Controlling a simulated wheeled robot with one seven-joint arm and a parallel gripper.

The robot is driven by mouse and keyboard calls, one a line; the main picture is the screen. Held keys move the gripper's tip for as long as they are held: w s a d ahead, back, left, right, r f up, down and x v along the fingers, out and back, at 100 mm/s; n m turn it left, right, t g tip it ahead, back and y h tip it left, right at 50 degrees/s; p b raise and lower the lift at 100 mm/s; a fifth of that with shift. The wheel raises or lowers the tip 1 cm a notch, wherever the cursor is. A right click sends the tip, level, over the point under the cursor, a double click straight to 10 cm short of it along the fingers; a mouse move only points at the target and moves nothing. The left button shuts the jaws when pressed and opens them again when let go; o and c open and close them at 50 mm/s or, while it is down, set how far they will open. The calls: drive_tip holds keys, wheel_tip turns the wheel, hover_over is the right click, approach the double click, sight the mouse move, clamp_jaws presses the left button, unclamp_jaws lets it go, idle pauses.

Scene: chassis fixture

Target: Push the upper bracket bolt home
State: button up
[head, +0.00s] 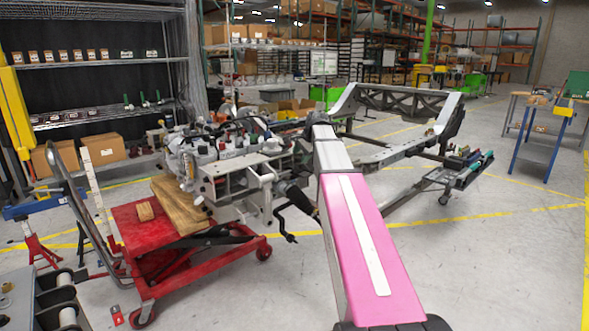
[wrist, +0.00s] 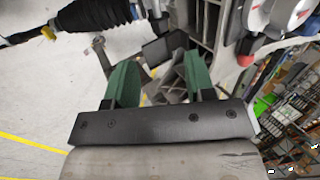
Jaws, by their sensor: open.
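My gripper (wrist: 158,68) shows in the wrist view with two green fingers apart and nothing between them that I can see held. A dark bracket-like block (wrist: 163,47) and grey metal ribs lie just beyond the fingertips. Contact with them cannot be told. I cannot pick out the upper bracket bolt for certain in either view. In the head view my arm reaches forward to the engine assembly (head: 232,178), and its far end hides my gripper. The grey chassis frame (head: 395,153) stands behind and to the right of the arm.
A black ribbed boot (wrist: 95,14) lies at the upper left in the wrist view, close to the left finger. A red wheeled cart (head: 150,232) with wooden blocks (head: 180,205) stands left of my arm. Shelving (head: 92,64) is at the left. The floor at right is mostly clear.

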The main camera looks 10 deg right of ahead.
sight(294, 169)
drive_tip(key=x, duration=0.8)
drive_tip(key=shift+f, duration=0.1)
drive_tip(key=shift+c, duration=0.4)
